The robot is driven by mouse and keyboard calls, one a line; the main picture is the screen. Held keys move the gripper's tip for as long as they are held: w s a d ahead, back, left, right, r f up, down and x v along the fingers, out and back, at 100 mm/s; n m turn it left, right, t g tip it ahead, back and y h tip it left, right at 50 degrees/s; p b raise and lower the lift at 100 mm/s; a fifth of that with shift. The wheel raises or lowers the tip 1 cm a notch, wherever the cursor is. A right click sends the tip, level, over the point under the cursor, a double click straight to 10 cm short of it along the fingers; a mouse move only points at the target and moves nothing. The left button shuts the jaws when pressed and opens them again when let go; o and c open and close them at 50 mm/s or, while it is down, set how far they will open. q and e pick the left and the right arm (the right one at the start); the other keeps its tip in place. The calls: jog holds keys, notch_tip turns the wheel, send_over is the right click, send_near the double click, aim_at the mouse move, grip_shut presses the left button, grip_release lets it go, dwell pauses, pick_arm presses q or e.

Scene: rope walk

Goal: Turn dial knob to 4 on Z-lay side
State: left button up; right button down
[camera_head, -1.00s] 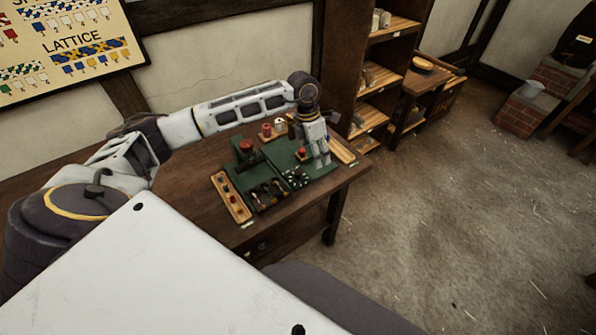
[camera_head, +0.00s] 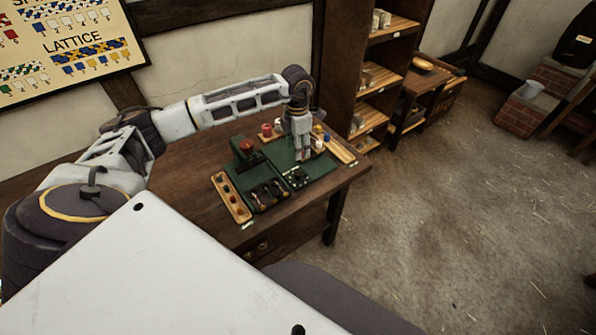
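A dark green panel (camera_head: 325,164) lies on the wooden table. A small black dial with white marks around it (camera_head: 297,178) sits near its front right part; the number it points to is too small to read. My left gripper (camera_head: 302,156) points down over the back right part of the panel, behind the marked dial and apart from it in the picture. Its fingers are too small to tell whether they are open or shut. The red knob there is largely hidden by it. I cannot read any Z-lay label. My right gripper is not in view.
A green block with a red top (camera_head: 246,148) stands at the panel's back left. A wooden tray (camera_head: 240,212) with small coloured pieces lies left of the panel. Dark levers (camera_head: 267,193) sit at the front. Small red, white and yellow pieces stand behind the gripper. Shelves (camera_head: 372,78) rise beyond the table.

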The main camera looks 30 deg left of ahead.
aim_at(298, 173)
pick_arm(q)
notch_tip(298, 173, down, 13)
jog(key=shift+d+r+p, duration=0.1)
jog(key=shift+r+p, duration=0.1)
jog(key=shift+p, duration=0.6)
jog(key=c, duration=1)
jog(key=shift+c, duration=0.2)
